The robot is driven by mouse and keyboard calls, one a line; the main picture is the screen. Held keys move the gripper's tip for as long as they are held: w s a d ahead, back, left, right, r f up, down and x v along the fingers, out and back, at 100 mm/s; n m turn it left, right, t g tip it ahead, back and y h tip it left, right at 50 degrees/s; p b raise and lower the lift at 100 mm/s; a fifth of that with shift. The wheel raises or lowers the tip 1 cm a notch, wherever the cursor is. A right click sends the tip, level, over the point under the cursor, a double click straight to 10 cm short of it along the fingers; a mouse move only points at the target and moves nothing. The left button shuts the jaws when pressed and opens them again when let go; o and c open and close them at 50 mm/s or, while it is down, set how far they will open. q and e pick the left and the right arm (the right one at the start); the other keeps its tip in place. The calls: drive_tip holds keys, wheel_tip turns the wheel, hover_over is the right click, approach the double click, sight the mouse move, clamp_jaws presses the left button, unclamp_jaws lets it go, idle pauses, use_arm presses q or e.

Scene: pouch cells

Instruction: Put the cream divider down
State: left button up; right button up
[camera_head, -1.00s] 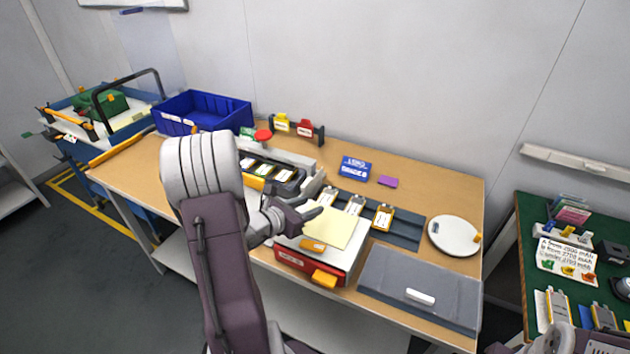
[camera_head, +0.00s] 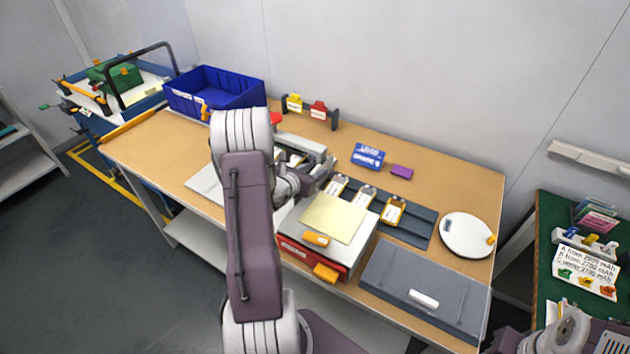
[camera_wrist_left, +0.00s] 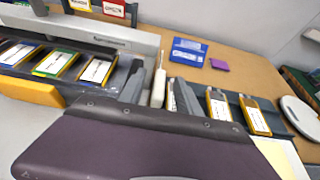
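The cream divider (camera_head: 333,217) is a flat pale yellow sheet. It lies on top of the white and red box (camera_head: 300,255) at the table's front. Its corner also shows at the lower right of the left wrist view (camera_wrist_left: 281,156). My left gripper (camera_head: 320,174) is behind and left of the divider, apart from it. In the left wrist view its fingers (camera_wrist_left: 158,88) look spread, with a narrow pale object visible between them; I cannot tell whether they touch it. My right gripper's fingers are not visible.
Yellow-framed cells (camera_head: 393,211) stand in a grey rack (camera_head: 420,227) behind the box. A grey lidded case (camera_head: 425,280) and a round white plate (camera_head: 467,235) are to the right. A blue bin (camera_head: 213,90) stands at the back left. The table's back right is mostly clear.

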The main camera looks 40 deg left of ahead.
use_arm(q)
drive_tip(key=shift+w+a+f, duration=0.1)
drive_tip(key=shift+w+f, duration=0.25)
drive_tip(key=shift+w, duration=0.25)
drive_tip(key=shift+s+r, duration=0.1)
clamp_jaws()
idle(0.8)
